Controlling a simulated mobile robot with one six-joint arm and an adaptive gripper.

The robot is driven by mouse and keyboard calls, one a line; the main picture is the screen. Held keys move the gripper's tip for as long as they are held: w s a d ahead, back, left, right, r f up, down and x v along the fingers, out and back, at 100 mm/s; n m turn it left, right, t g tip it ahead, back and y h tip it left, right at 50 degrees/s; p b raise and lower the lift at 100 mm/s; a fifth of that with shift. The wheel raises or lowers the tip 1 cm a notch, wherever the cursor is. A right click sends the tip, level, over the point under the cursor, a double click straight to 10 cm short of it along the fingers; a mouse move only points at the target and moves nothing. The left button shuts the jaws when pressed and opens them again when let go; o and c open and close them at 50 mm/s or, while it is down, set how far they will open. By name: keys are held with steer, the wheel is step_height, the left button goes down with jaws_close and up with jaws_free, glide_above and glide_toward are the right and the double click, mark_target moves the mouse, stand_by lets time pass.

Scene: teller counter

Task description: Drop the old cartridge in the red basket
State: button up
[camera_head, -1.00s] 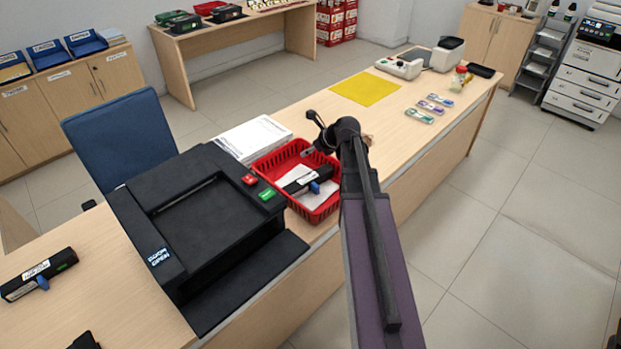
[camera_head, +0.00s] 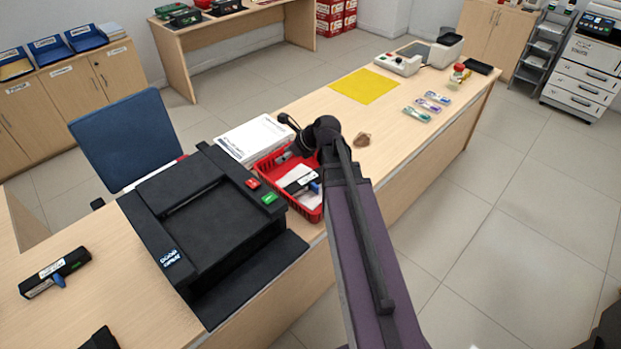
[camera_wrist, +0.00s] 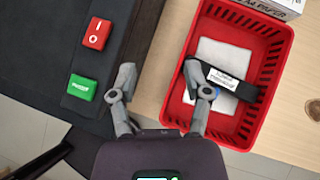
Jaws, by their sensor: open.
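The red basket (camera_head: 262,165) stands on the counter beside the black printer; it also shows in the wrist view (camera_wrist: 268,104). A black cartridge (camera_wrist: 245,90) with a white label and a blue part lies inside it on a white sheet; the head view shows it too (camera_head: 300,184). My gripper (camera_wrist: 160,75) is open and empty, its fingers apart. In the wrist view its right finger overlaps the basket's left side near the cartridge's end; its left finger is over the printer's edge. Another black cartridge (camera_head: 54,272) with a blue tab lies on the counter at left.
The black printer (camera_head: 205,225) has red (camera_wrist: 96,33) and green (camera_wrist: 82,88) buttons close to my gripper. A white paper stack (camera_head: 252,138) stands behind the basket.

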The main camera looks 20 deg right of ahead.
steer(key=s+a+r+n+p, duration=0.1)
steer(key=s+a+r+p, duration=0.2)
steer(key=a+r, duration=0.1)
steer(key=shift+s+a+r+n+g+y+p, duration=0.15)
steer(key=shift+s+a+n+g+y+p, duration=0.2)
steer(key=shift+a, duration=0.3)
steer(key=shift+w, duration=0.1)
stand_by(0.5)
